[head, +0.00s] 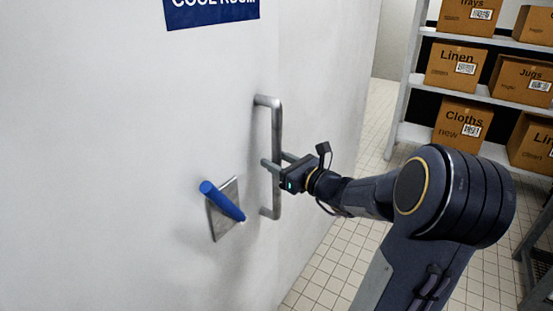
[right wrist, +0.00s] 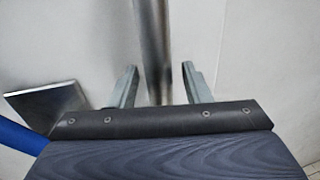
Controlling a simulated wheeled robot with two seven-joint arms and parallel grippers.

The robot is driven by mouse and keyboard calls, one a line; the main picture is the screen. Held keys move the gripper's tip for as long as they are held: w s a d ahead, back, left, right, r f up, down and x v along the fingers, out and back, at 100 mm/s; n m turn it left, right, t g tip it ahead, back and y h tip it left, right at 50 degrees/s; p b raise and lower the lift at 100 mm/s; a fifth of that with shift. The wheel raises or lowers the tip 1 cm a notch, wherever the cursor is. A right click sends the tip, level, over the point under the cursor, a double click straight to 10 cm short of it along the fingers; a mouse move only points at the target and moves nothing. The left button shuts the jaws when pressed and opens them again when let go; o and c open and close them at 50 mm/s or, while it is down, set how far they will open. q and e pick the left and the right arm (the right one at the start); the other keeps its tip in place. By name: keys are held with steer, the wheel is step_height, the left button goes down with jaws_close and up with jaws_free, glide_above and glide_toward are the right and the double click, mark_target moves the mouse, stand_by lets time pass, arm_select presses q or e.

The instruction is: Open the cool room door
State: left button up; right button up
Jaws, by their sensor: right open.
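The white cool room door (head: 120,120) fills the left of the head view, and I see no open gap at it. A vertical steel pull handle (head: 277,125) stands out from it and also shows in the right wrist view (right wrist: 151,40). A blue lever (head: 221,200) on a square metal plate (head: 218,227) sits left of the handle's lower end, tilted up to the left. My right gripper (head: 275,161) is open at the handle's middle. In the right wrist view its fingers (right wrist: 160,80) stand either side of the bar, with space visible on both sides. My left gripper is out of view.
A blue cool room sign (head: 210,12) is on the door above the handle, cut off by the frame. Shelves (head: 410,133) with several labelled cardboard boxes (head: 460,123) stand at the right. Tiled floor (head: 335,250) shows between the white wall and the shelves.

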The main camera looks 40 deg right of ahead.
steer(key=shift+w, duration=0.25)
jaws_close()
